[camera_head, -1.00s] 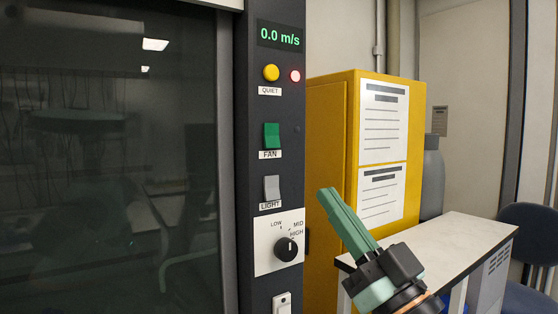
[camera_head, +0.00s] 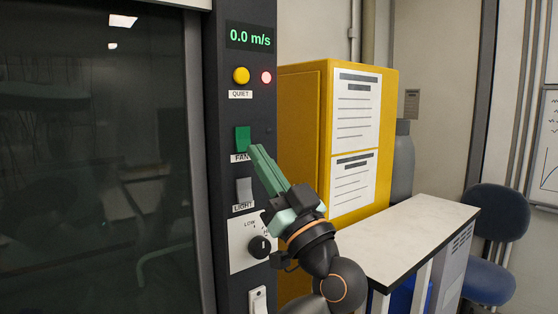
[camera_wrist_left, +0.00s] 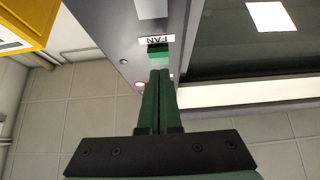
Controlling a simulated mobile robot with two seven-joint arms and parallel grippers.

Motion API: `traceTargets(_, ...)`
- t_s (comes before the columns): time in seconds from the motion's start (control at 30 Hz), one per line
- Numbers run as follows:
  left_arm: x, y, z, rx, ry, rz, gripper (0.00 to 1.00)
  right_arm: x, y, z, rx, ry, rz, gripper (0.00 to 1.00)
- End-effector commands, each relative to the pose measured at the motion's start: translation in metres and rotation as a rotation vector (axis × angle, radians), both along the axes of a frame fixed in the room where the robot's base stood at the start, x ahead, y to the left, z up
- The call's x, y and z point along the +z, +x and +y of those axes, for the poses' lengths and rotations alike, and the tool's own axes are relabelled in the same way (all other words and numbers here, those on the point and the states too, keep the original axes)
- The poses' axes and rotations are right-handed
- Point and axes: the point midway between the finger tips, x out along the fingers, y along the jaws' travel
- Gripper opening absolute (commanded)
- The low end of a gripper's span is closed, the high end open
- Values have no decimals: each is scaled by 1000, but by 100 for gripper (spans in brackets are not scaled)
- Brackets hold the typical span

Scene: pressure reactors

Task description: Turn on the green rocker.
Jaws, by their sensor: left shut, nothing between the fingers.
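The green rocker (camera_head: 242,138) is on the dark control column, above a label reading FAN. In the left wrist view the green rocker (camera_wrist_left: 158,54) shows upside down, right beside the FAN label. My left gripper (camera_head: 255,149) is shut and empty, its green fingers together. Its fingertips are at the lower right edge of the rocker and partly cover the FAN label. In the left wrist view my left gripper's fingertips (camera_wrist_left: 159,73) are right at the rocker; I cannot tell whether they touch it. My right gripper is not in view.
The column also holds a 0.0 m/s display (camera_head: 250,38), a yellow button (camera_head: 241,76), a lit red lamp (camera_head: 266,77), a grey LIGHT rocker (camera_head: 244,190) and a black knob (camera_head: 259,247). A yellow cabinet (camera_head: 300,130) and a white-topped bench (camera_head: 410,235) stand to the right.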

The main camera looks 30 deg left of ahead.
Motion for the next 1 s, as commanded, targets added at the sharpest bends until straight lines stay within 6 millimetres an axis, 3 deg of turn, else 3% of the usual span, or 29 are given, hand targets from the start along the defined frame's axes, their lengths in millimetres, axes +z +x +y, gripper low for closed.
traceTargets(0.2,-2,6,15,0,0,0,0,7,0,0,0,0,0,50)
traceTargets(0.53,-3,7,16,-1,0,-1,0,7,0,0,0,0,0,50)
traceTargets(0.67,-6,7,17,0,-1,-1,0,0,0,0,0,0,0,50)
traceTargets(0.8,-12,9,22,0,0,-4,0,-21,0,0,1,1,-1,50)
traceTargets(1.0,-4,9,21,-1,2,-1,0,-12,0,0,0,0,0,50)
